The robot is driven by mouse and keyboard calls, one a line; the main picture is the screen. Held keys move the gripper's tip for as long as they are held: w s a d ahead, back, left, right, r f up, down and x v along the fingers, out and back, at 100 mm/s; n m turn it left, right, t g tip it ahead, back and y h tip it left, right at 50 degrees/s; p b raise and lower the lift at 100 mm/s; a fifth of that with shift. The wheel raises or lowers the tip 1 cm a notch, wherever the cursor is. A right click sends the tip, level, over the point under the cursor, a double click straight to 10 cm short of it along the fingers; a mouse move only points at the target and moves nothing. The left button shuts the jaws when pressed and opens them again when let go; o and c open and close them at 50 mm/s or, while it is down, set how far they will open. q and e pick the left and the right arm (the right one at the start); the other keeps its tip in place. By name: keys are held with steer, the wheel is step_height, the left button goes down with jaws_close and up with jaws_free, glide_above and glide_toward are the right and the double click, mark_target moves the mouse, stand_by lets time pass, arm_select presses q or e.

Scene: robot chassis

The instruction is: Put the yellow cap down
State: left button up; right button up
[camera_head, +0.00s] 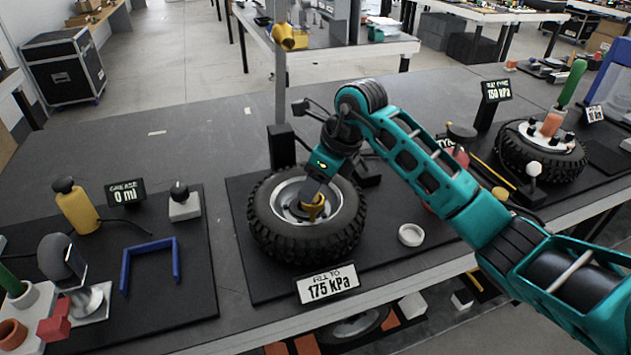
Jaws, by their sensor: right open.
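A yellow cap (314,209) is at the hub of the black tyre (268,236), which lies flat on the dark mat in the middle of the table. My right gripper (310,198) points down over the hub, open, with its fingers at the cap. The fingers partly hide the cap, and I cannot tell whether they touch it. A sign (328,285) in front of the tyre reads "FILL TO 175 kPa". A small white round dish (411,235) stands on the mat to the right of the tyre. My left gripper is not in view.
A second tyre (540,163) lies at the right. A post (280,100) rises behind the middle tyre. The table's back left is clear.

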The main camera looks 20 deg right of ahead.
steer(key=v, duration=1.2)
